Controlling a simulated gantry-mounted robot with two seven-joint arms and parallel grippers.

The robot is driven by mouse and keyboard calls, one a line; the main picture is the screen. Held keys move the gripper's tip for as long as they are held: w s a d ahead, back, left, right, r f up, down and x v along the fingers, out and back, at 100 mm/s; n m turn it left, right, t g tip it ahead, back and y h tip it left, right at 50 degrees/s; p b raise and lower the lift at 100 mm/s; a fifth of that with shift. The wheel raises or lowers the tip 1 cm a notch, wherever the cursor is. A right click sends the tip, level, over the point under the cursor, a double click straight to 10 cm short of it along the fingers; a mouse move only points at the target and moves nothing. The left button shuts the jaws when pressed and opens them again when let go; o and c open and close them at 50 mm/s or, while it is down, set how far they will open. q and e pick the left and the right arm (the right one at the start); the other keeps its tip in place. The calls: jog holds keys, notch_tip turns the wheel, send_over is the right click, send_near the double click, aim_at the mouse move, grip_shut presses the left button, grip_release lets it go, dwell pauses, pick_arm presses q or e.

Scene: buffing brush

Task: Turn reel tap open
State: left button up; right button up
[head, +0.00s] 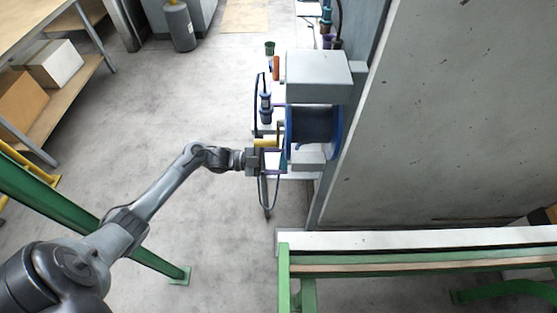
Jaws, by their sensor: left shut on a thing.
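A hose reel (316,125) with blue side discs and a dark wound middle hangs at the wall, under a grey box. My left gripper (259,158) is at the left side of the reel, close to a yellow part (266,142) that may be the tap handle. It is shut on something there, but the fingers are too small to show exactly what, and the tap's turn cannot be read. A thin dark hose (266,195) loops below the gripper. My right gripper is not in view.
A grey housing (319,72) sits above the reel, against a large grey wall panel (450,110). A green-framed bench (420,240) stands at the front right. Shelves with boxes (55,63) stand at the far left. The floor left of the reel is clear.

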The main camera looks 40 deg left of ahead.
pick_arm(q)
jog(key=shift+n+p, duration=1.95)
jog(key=shift+n, duration=1.75)
jog(key=o, duration=1.1)
jog(key=shift+c, duration=0.2)
jog(key=shift+s, duration=0.1)
jog(key=v, duration=1)
jog(key=shift+s+a, duration=0.2)
jog(key=shift+a, duration=0.1)
